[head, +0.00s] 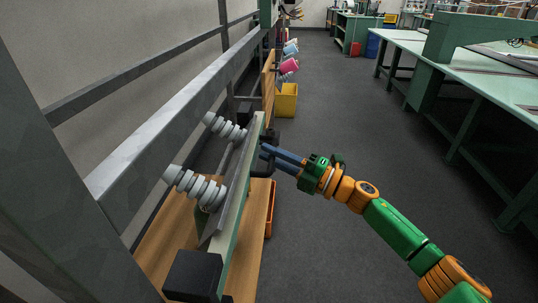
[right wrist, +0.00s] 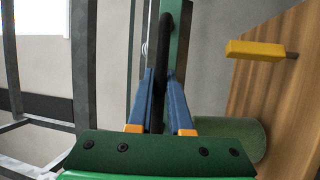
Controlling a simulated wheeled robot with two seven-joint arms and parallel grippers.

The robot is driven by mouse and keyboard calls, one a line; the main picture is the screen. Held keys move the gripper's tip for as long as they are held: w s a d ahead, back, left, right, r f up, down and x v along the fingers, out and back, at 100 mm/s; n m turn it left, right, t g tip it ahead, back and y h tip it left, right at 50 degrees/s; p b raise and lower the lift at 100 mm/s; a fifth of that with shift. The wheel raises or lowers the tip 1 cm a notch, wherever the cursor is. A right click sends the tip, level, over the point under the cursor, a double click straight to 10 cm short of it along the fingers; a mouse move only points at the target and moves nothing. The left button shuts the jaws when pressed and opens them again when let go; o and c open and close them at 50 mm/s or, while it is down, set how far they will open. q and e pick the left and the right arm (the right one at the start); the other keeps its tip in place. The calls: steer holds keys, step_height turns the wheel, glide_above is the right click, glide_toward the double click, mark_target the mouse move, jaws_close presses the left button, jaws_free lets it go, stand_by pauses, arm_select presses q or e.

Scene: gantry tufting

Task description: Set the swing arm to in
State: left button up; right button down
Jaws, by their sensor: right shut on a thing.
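The swing arm appears to be the long green-edged grey plate (head: 236,205) at left centre in the head view, beside the grey rail. A black handle (head: 263,166) stands out from its right side. My right gripper (head: 267,153) reaches in from the right, and its blue fingers are shut on this handle. In the right wrist view the dark handle bar (right wrist: 165,45) runs between the two blue fingers (right wrist: 161,85), in front of a green upright. The fingers hide part of the handle. My left gripper is not in view.
A grey rail (head: 165,130) and pale ribbed rollers (head: 195,186) lie left of the plate. A wooden board (head: 254,235) is below it. A yellow bin (head: 286,101) stands beyond. A green table (head: 480,65) is at right. The grey floor between is clear.

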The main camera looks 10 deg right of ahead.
stand_by(0.3)
steer(key=c, duration=0.8)
jaws_free()
steer(key=shift+a, duration=0.2)
steer(key=shift+c, duration=0.2)
steer(key=b+v, duration=0.1)
steer(key=v, duration=0.6)
steer(key=shift+b, duration=0.4)
